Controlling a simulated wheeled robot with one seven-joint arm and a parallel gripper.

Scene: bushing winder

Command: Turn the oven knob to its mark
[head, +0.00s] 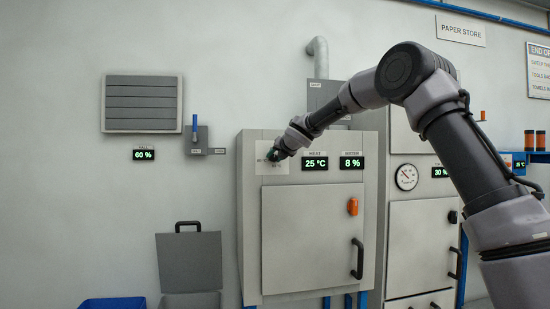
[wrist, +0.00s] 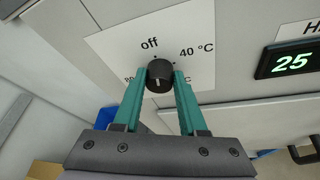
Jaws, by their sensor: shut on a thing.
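The oven knob (wrist: 160,76) is a round black knob on a white dial plate (wrist: 118,52) in the wrist view. The plate reads "off" at the top and "40 °C" to the upper right; a lower-left label is partly hidden. My gripper (wrist: 160,82) has its two green fingers on either side of the knob, shut on it. A pale line shows on the knob's face, but I cannot tell exactly which mark it lines up with. In the head view my gripper (head: 272,154) is at the dial plate (head: 270,184) on the oven front, and it hides the knob.
The heat display (head: 315,163) reads 25 °C and the water display (head: 351,163) 8 %. A grey lidded bin (head: 190,262) stands to the left.

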